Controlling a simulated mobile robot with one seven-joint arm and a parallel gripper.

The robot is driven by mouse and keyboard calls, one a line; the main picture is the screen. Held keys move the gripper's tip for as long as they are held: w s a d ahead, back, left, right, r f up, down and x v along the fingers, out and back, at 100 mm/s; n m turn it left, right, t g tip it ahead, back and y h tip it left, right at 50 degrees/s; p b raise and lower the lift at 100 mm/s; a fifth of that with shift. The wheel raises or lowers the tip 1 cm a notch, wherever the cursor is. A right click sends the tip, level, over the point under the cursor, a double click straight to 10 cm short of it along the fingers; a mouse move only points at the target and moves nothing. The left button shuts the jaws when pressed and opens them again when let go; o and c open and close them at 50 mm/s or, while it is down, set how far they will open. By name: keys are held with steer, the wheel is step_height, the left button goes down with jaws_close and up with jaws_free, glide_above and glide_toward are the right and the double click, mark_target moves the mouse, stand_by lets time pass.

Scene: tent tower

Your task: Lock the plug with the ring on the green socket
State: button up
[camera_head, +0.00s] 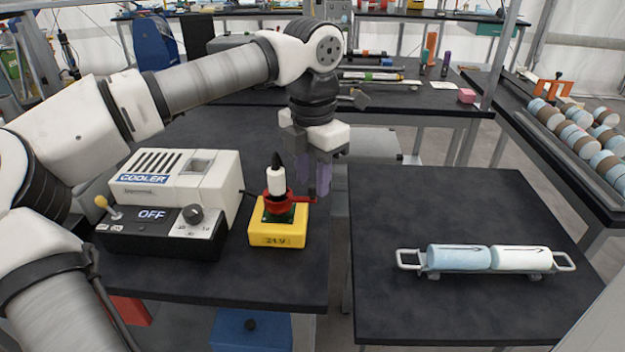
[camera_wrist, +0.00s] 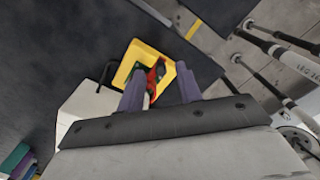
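A white plug (camera_head: 276,181) with a black top stands upright in the green socket (camera_head: 284,216) on a yellow box marked 24 V (camera_head: 277,240). A red ring (camera_head: 272,197) sits around the plug's base, and its handle reaches right toward my gripper (camera_head: 312,190). My gripper points down just right of the plug, its two purple fingers apart. In the wrist view, the red ring's handle (camera_wrist: 154,76) shows between the open fingers (camera_wrist: 160,70), with the yellow box (camera_wrist: 136,52) beyond. I cannot tell whether a finger touches the handle.
A white cooler (camera_head: 190,185) with a switch panel reading OFF (camera_head: 150,215) stands close left of the yellow box. The table (camera_head: 275,282) ends just right of the box. A second table (camera_head: 440,200) holds a rack with two cylinders (camera_head: 490,258).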

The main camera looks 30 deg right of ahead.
step_height(320, 180, up, 12)
steer(key=shift+r, duration=0.15)
stand_by(0.6)
